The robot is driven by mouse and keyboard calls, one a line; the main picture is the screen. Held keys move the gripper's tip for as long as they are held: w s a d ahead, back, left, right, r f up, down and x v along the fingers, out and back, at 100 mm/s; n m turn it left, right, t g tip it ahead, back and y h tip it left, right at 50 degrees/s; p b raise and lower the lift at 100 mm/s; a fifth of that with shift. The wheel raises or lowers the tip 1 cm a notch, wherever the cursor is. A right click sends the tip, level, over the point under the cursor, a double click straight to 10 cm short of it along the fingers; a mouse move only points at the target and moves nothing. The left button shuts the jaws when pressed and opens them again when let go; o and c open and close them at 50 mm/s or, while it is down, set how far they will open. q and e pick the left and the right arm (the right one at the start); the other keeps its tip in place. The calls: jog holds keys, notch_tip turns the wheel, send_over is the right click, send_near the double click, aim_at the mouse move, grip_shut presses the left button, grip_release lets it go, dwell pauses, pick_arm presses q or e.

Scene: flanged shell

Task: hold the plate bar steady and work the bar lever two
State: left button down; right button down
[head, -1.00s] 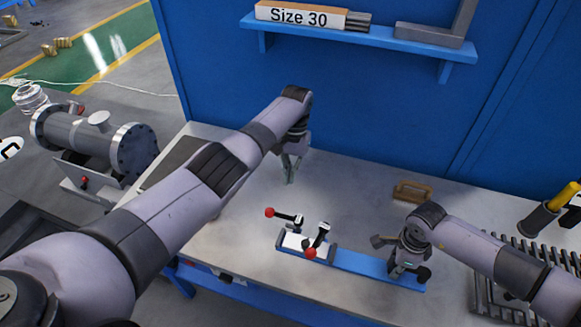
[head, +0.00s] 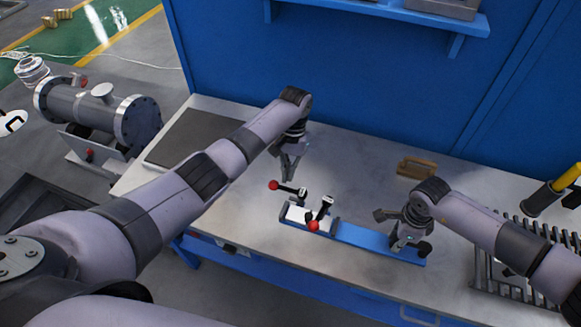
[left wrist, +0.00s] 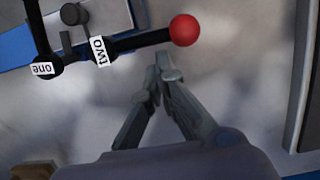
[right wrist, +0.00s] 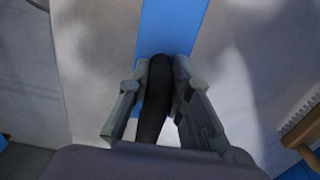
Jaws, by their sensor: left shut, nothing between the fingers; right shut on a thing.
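The blue plate bar (head: 365,238) lies on the bench and carries two black levers with red ball ends. Lever two (head: 288,189) reaches out to the left off the bar. Its label and red ball (left wrist: 184,30) show in the left wrist view. Lever one (head: 322,210) has its ball over the bar's near side. My left gripper (head: 290,179) is shut and empty, just behind lever two's ball and not touching it. Its fingertips (left wrist: 166,72) meet beside the ball. My right gripper (head: 400,246) is shut on the black handle (right wrist: 156,95) at the bar's right end.
A wooden brush (head: 416,168) lies behind the bar. A slotted metal rack (head: 510,285) stands at the right, under my right arm. A dark mat (head: 185,137) lies at the back left. The bench (head: 345,165) is clear around my left gripper.

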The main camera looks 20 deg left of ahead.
pick_arm(q)
jog(key=shift+s+a+f+n, duration=0.1)
jog(key=shift+s+a+n, duration=0.1)
jog(key=shift+s+n, duration=0.3)
jog(key=shift+s+a+n, duration=0.15)
jog(key=shift+s+n, duration=0.05)
jog(key=shift+n, duration=0.5)
jog(key=shift+s+a+n+h, duration=0.2)
jog(key=shift+s+n+h, duration=0.4)
jog(key=shift+n, duration=0.5)
jog(key=s+n, duration=0.2)
jog(key=n, duration=0.1)
jog(key=shift+s+t, duration=0.1)
jog(key=shift+t, duration=0.2)
jog(key=n, duration=0.1)
jog(key=s+n, duration=0.1)
jog(key=n, duration=0.1)
jog(key=s+n+h, duration=0.1)
jog(key=n, duration=0.1)
jog(key=shift+s+d+t, duration=0.25)
jog(key=shift+d+t, duration=0.05)
jog(key=shift+d, duration=0.05)
jog(key=shift+s+d+n+t, duration=0.3)
jog(key=shift+s+n, duration=0.1)
jog(key=shift+n, duration=0.55)
jog(key=shift+s+d+n+t, duration=0.2)
jog(key=shift+s+d+n, duration=0.15)
jog(key=shift+n, duration=0.6)
jog(key=shift+s, duration=0.1)
jog(key=shift+a, duration=0.1)
